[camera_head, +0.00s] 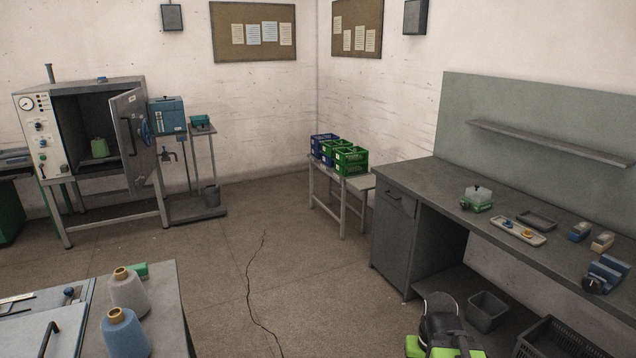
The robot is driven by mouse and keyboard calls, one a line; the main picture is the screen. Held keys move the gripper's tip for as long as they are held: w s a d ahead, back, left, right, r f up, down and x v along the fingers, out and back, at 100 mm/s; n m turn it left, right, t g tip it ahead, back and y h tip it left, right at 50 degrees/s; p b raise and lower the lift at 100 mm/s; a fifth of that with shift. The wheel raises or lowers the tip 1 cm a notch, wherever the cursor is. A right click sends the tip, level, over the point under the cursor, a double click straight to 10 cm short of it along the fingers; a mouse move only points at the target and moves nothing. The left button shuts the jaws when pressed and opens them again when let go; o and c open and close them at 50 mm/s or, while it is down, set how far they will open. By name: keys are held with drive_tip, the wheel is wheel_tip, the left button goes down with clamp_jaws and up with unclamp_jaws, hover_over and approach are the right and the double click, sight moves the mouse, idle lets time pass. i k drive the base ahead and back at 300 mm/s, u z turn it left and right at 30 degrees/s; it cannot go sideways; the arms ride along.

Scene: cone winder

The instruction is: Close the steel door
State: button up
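The steel door (127,157) belongs to the grey cabinet (88,94) at the left of the head view. A black and lime-green part at the bottom edge looks like my own arm, cut off by the frame. No gripper fingers can be made out, and nothing of mine is near the door.
A table with yarn cones (124,334) stands at the front left. A grey workbench (454,193) fills the right. A small bench (358,182) carries crates (350,160) at the back. A stand with a blue box (167,116) is just right of the door. Open floor (225,270) lies between.

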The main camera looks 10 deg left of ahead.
sight(129, 109)
drive_tip(key=u, duration=0.15)
drive_tip(key=i, duration=2.4)
drive_tip(key=u, duration=0.8)
drive_tip(key=i, duration=2.1)
drive_tip(key=u, duration=0.95)
drive_tip(key=i, duration=1.3)
drive_tip(key=u, duration=1.75)
drive_tip(key=i, duration=0.4)
drive_tip(key=u, duration=0.05)
